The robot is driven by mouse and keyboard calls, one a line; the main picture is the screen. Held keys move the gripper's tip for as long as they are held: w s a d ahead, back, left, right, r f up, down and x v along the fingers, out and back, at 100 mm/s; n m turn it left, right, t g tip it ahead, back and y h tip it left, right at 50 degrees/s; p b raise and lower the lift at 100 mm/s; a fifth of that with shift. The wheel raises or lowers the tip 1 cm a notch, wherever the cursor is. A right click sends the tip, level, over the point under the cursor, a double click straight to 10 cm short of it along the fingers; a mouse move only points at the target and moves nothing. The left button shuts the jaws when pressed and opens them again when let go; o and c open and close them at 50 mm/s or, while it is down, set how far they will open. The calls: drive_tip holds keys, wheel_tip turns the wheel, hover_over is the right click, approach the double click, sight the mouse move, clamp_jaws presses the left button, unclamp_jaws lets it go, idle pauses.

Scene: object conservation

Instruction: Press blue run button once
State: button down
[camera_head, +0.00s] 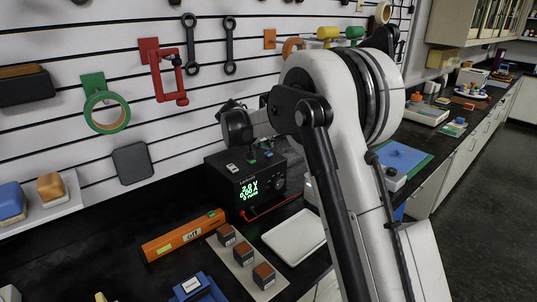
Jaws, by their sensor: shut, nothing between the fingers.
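A black instrument box (225,192) with a lit green display (249,190) and a round knob (279,182) stands on the dark bench, left of my arm. A small pale switch (232,168) and other small controls sit on its top. My gripper (259,146) is small and dark, shut and empty, just over the back of the box's top. Whether it touches the box cannot be told.
An orange level (183,235), a tray with brown-topped blocks (241,255), a white tray (294,236) and a blue box (195,288) lie in front. Tools hang on the slatted wall, including a red clamp (163,72) and green tape (105,105). A blue panel (400,155) lies right of my arm.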

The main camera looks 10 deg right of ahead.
sight(268, 153)
drive_tip(key=shift+f, duration=0.1)
idle(0.5)
drive_tip(key=shift+f+b, duration=0.35)
drive_tip(key=shift+b, duration=0.05)
drive_tip(key=shift+f+b, duration=0.35)
idle(0.6)
drive_tip(key=shift+r, duration=0.15)
drive_tip(key=shift+r+p, duration=0.3)
drive_tip(key=shift+r, duration=0.35)
drive_tip(key=shift+r+p, duration=1.1)
drive_tip(key=shift+r, duration=1.4)
